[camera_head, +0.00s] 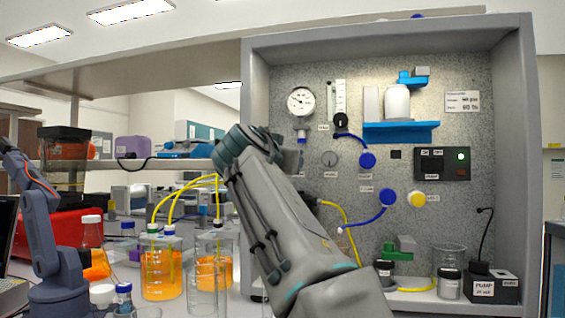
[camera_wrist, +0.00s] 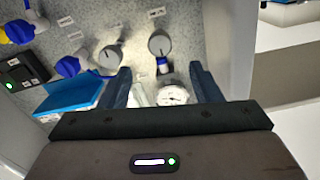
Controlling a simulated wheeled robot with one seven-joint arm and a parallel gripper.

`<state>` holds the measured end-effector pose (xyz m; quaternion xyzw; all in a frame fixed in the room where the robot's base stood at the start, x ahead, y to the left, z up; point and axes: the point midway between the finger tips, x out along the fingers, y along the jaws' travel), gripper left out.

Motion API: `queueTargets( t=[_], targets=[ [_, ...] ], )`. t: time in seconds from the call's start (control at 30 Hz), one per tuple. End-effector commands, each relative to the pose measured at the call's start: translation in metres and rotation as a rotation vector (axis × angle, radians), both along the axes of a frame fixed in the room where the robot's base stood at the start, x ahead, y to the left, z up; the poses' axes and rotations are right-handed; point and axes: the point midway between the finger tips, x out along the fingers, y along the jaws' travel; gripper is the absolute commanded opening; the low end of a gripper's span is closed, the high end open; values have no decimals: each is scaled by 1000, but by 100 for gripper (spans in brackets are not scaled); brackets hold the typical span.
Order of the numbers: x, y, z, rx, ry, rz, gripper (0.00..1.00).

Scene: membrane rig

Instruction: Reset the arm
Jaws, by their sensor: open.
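My arm rises from the bottom middle of the head view in front of the membrane rig's panel (camera_head: 290,85). Its upper bend is near the panel's left edge, and my gripper is not clearly visible there. In the wrist view my gripper (camera_wrist: 162,78) is open, with its two dark blue fingers apart and nothing held. The round pressure gauge (camera_wrist: 173,95) shows beyond and between the fingers; it also shows in the head view (camera_head: 301,100). Grey round knobs (camera_wrist: 159,42) are on the panel beyond the fingertips.
A blue shelf (camera_head: 400,132) with a white canister (camera_head: 397,103) juts from the panel. A pump box (camera_head: 490,288) and jars stand at its base. Beakers of orange liquid (camera_head: 160,272) with yellow tubes stand left of my arm. Another blue-grey arm (camera_head: 45,220) stands at far left.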

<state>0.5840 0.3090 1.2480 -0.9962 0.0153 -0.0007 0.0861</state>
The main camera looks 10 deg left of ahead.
Motion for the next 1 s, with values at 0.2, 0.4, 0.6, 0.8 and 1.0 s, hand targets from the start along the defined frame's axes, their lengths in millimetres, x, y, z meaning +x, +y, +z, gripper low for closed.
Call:
queueTargets(
  t=[0.2,0.4,0.6,0.8,1.0],
  targets=[
    [0,0,0,0,0,1,58],
    [7,-13,1,-9,33,-9,58],
    [31,-83,-15,-71,228,-49,58],
    [25,-160,-52,-131,473,-57,58],
    [-15,-223,-90,-164,699,-36,58]
  ],
)
